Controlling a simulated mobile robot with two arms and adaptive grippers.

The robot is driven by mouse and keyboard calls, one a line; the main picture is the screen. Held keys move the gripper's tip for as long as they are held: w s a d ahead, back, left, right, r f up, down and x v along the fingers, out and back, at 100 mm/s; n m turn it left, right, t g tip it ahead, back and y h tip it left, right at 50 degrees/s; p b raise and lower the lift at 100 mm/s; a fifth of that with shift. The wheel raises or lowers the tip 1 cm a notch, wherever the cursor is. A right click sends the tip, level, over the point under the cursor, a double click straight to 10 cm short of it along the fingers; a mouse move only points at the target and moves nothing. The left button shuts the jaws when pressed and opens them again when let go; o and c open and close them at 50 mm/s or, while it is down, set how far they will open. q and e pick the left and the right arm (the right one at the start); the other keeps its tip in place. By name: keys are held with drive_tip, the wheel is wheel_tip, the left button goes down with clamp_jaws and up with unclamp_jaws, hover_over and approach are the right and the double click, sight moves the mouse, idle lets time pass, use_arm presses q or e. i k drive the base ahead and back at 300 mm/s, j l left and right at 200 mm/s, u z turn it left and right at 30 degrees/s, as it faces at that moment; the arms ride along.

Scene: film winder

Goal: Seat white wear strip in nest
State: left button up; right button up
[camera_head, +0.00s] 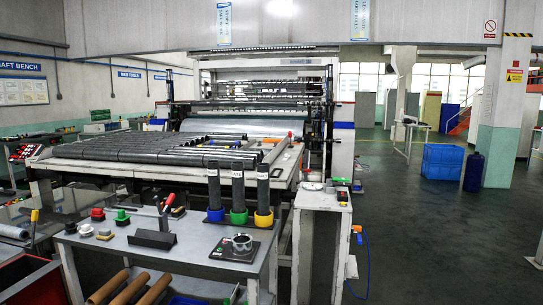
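I cannot identify the white wear strip with certainty. Two small pale pieces, one white (85,230) and one cream on a dark base (104,234), lie at the left of the front bench (190,262). I cannot tell for sure which part is the nest. A black block (152,239) with a slanted face and a dark plate carrying a metal ring (241,242) are on the same bench. Neither of my grippers shows in the head view.
Three upright dark tubes stand in blue (215,214), green (238,217) and yellow (263,218) cups. Red (97,214) and green (122,215) pieces sit at left. Behind is the winder with dark rollers (150,150). A cabinet (322,200) stands right; open floor lies beyond.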

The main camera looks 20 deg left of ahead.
sight(133, 155)
drive_tip(key=i+u, duration=0.15)
drive_tip(key=i, duration=0.4)
drive_tip(key=i+u, duration=0.15)
drive_tip(key=i, duration=0.45)
drive_tip(key=i+l+u, duration=0.15)
drive_tip(key=i, duration=0.4)
drive_tip(key=i+l+u, duration=0.15)
drive_tip(key=i, duration=0.4)
drive_tip(key=i+l+u, duration=0.2)
drive_tip(key=i, duration=0.35)
